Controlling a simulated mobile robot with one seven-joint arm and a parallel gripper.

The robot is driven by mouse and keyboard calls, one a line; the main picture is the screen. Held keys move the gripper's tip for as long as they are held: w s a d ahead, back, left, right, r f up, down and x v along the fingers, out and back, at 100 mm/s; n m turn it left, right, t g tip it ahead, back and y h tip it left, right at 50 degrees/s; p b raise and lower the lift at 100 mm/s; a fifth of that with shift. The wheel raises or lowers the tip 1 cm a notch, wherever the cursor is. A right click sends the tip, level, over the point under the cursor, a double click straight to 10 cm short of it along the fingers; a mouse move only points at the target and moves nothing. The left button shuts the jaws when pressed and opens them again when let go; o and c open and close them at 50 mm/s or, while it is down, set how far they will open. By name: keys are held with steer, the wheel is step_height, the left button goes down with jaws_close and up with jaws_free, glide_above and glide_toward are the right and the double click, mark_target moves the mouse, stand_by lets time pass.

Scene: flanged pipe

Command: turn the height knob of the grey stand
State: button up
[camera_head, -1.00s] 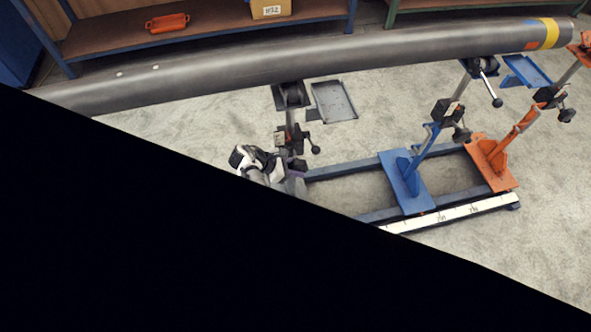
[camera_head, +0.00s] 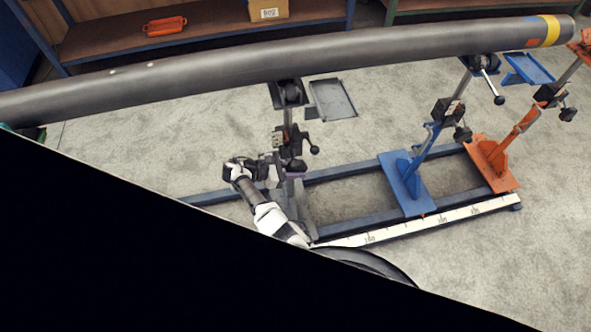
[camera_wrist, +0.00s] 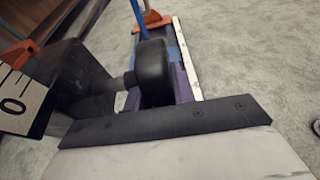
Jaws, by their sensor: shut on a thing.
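The grey stand (camera_head: 288,123) holds up the pipe at the middle of the head view. My gripper (camera_head: 272,169) is at the left of the stand's post, low down, with my white and dark wrist reaching up to it from below. In the wrist view a rounded black knob (camera_wrist: 153,72) on a short shaft lies just beyond the dark edge of my gripper (camera_wrist: 165,122). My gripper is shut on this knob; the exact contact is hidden. The head view does not show the knob clearly at the gripper. A white scale plate with a 0 (camera_wrist: 20,100) is beside it.
The long grey pipe (camera_head: 300,62) spans above. A blue stand (camera_head: 405,183) and an orange stand (camera_head: 490,165) stand right on the rail frame (camera_head: 350,170). A black-balled lever (camera_head: 314,150) sticks out right of the grey stand. Black covers the lower left of the head view.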

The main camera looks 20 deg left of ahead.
steer(key=o, duration=1)
steer(key=shift+a, duration=0.1)
steer(key=shift+b+v, duration=0.35)
steer(key=shift+v, duration=6.5)
steer(key=shift+s, duration=0.1)
